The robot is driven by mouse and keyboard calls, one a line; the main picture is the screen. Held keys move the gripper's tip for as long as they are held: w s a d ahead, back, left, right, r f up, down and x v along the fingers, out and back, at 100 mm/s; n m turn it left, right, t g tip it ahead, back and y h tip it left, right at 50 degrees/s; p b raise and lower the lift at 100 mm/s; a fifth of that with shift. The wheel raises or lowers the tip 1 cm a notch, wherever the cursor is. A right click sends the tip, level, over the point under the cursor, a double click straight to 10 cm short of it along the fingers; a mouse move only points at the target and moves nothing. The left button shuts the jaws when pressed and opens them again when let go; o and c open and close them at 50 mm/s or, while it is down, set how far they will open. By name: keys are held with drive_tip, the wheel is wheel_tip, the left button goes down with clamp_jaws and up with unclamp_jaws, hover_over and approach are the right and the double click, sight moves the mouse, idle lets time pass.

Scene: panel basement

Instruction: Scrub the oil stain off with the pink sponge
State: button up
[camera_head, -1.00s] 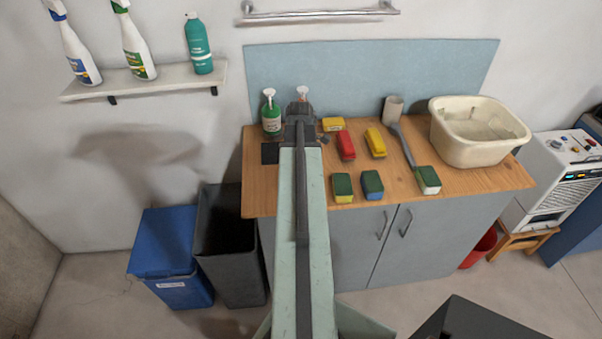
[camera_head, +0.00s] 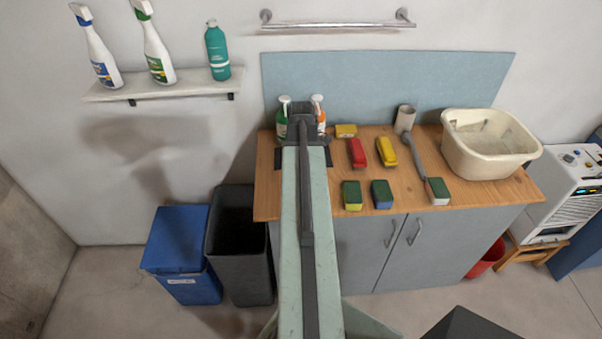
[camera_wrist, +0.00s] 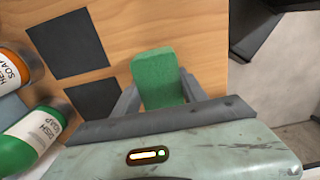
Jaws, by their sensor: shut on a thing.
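My gripper (camera_wrist: 160,92) is shut on a block-shaped sponge (camera_wrist: 158,78), held between both fingers above the wooden worktop. Only its green face shows in the wrist view, so I see no pink on it. In the head view my gripper (camera_head: 303,112) is over the left part of the worktop (camera_head: 335,210), in front of two pump bottles, and the held sponge is hidden. Two dark squares, an upper one (camera_wrist: 68,45) and a lower one (camera_wrist: 95,107), lie on the wood left of the sponge. I cannot make out a clear oil stain.
Sponges (camera_head: 381,195), a red block (camera_head: 356,153) and a cream basin (camera_head: 488,150) occupy the right. Bins (camera_head: 240,245) stand left below the worktop edge.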

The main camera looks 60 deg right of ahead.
drive_tip(key=shift+r+p, duration=0.8)
drive_tip(key=shift+r, duration=0.45)
wheel_tip(320, 180, up, 3)
drive_tip(key=p, duration=0.3)
drive_tip(key=shift+r, duration=0.1)
